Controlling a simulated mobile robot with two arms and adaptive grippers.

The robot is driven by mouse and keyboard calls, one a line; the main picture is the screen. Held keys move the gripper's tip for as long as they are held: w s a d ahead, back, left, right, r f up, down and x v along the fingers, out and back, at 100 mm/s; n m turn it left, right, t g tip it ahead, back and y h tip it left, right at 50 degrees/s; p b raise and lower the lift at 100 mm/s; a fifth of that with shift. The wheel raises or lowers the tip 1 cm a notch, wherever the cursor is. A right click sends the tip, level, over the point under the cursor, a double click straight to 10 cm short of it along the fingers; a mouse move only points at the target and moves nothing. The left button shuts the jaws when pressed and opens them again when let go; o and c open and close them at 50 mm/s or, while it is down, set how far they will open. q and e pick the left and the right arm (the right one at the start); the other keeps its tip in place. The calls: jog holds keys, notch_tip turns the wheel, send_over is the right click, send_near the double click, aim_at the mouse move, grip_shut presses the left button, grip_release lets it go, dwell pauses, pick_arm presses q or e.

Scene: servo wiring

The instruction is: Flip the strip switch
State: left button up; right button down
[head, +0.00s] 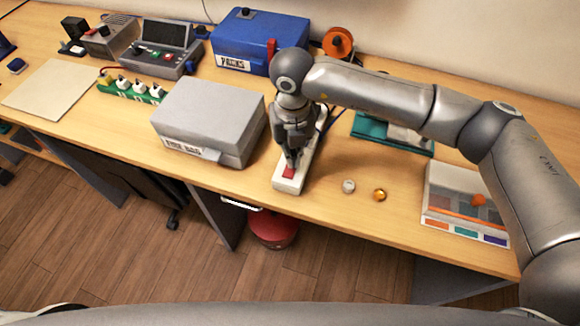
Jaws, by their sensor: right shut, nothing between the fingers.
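A white power strip (289,185) lies on the wooden workbench near its front edge, with its long side running away from me. Its red switch (288,172) shows at the near end. My right gripper (292,166) points down over the strip, with its fingers closed and empty. The fingertips are at the red switch; I cannot tell whether they touch it. The gripper and wrist hide much of the strip's middle. Whether the switch is on or off cannot be made out. My left gripper is not in view.
A grey box (208,113) stands just left of the strip. A blue box (245,38) and an orange spool (338,42) are behind. Silver (348,186) and gold (379,195) round pieces lie to the right, before a compartment case (464,203). The bench's front edge is close.

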jog(key=shift+f+b, duration=1.15)
jog(key=shift+f, duration=0.1)
dwell(0.3)
jog(key=shift+r, duration=0.15)
jog(key=shift+r+p, duration=0.6)
jog(key=shift+r, duration=0.35)
jog(key=shift+r+p, duration=0.95)
jog(key=shift+r, duration=1.55)
